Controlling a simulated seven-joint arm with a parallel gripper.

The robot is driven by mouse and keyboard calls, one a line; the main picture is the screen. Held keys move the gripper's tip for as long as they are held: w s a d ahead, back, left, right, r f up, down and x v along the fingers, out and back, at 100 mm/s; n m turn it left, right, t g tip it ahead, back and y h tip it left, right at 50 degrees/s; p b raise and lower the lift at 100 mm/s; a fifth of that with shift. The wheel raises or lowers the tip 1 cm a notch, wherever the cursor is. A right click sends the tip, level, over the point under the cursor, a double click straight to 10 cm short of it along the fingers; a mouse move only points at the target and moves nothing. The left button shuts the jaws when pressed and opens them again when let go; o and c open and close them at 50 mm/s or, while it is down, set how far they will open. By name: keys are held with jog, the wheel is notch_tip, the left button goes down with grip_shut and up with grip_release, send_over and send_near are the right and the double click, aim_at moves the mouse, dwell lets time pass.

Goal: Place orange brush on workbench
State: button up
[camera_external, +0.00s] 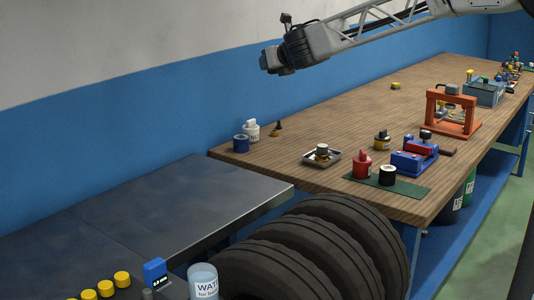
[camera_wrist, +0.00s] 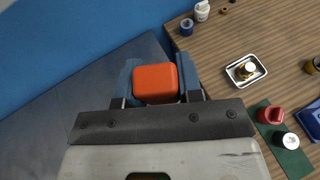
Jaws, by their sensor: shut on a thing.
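My gripper (camera_external: 271,60) is raised in the air at the upper middle of the external view, near the blue wall. In the wrist view my gripper (camera_wrist: 157,80) is shut on the orange brush (camera_wrist: 155,83), whose rounded orange block shows between the two blue-grey fingers. The rest of the brush is hidden, and its orange part cannot be made out in the external view. The wooden workbench (camera_external: 340,120) lies below and to the right of the gripper. In the wrist view the workbench (camera_wrist: 226,38) fills the right side.
A white bottle (camera_external: 251,130) and blue tin (camera_external: 241,144) stand near the bench's left end. A metal tray (camera_external: 321,158), red can (camera_external: 362,165), blue vise (camera_external: 412,162) and orange press (camera_external: 452,125) stand along it. Tyres (camera_external: 330,240) are in front. The bench's middle-left is clear.

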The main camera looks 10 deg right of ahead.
jog(key=w+d+m+t+h, duration=0.1)
jog(key=w+d+m+h, duration=0.4)
jog(key=w+d, duration=0.3)
jog(key=m+g+h, duration=1.3)
jog(key=m+g, duration=0.1)
jog(key=m, duration=0.3)
send_over(381, 160)
notch_tip(381, 160, down, 25)
jog(key=shift+w+h, duration=0.2)
jog(key=shift+h, duration=0.1)
jog(key=shift+f, duration=0.15)
jog(key=shift+f, duration=3.05)
jog(key=shift+f, duration=1.9)
jog(key=shift+f, duration=0.1)
